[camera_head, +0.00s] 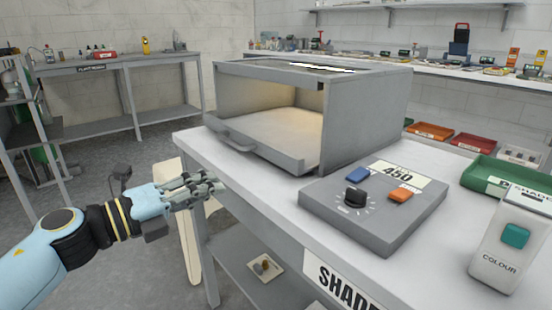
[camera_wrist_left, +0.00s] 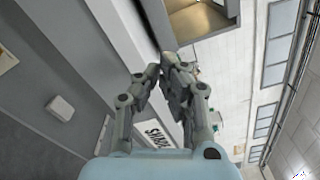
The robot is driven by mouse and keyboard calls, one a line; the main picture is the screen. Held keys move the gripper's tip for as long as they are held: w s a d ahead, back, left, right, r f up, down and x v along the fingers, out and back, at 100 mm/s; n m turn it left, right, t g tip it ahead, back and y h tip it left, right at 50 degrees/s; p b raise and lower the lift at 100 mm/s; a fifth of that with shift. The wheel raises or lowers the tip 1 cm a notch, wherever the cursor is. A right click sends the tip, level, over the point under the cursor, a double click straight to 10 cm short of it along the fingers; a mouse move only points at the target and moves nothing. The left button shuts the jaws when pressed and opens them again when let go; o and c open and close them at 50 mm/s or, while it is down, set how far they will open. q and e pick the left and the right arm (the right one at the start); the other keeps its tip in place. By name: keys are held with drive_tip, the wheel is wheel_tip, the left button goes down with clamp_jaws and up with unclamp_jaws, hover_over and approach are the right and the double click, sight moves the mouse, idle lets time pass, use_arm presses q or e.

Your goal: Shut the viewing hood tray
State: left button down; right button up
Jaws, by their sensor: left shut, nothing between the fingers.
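The grey viewing hood (camera_head: 368,112) stands on the white table, its front open and its inside lit warm. Its tray (camera_head: 258,152) sticks out a little at the front, with a bar handle (camera_head: 236,144) on its front face. My left gripper (camera_head: 222,187) is shut and empty, in front of the table and below the tray handle in the picture, apart from it. In the left wrist view my left gripper (camera_wrist_left: 163,72) has its fingertips together, and part of the hood (camera_wrist_left: 231,8) shows beyond them. My right gripper is not in view.
A grey control box (camera_head: 375,232) with a knob and buttons sits right of the tray on the table (camera_head: 235,205). A handheld colour meter (camera_head: 512,250) and green tray (camera_head: 480,178) lie further right. The floor at the left is free.

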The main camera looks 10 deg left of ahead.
use_arm(q)
drive_tip(key=s+d+r+n+p, duration=0.2)
drive_tip(key=s+d+n+p, duration=0.1)
drive_tip(key=n+p, duration=0.15)
drive_tip(key=b, duration=0.3)
approach(293, 163)
drive_tip(key=shift+n, duration=0.25)
drive_tip(key=x, duration=0.6)
drive_tip(key=shift+w+d+f, duration=0.15)
drive_tip(key=shift+d+f, duration=0.05)
drive_tip(key=shift+w+d, duration=0.25)
drive_tip(key=shift+w, duration=0.05)
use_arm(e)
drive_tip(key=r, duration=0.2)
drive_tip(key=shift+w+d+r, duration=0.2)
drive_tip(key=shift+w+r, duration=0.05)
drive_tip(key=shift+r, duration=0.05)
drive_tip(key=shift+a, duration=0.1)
use_arm(q)
drive_tip(key=x, duration=0.4)
drive_tip(key=shift+w+d, duration=0.1)
drive_tip(key=shift+w, duration=0.15)
drive_tip(key=shift+r, duration=0.15)
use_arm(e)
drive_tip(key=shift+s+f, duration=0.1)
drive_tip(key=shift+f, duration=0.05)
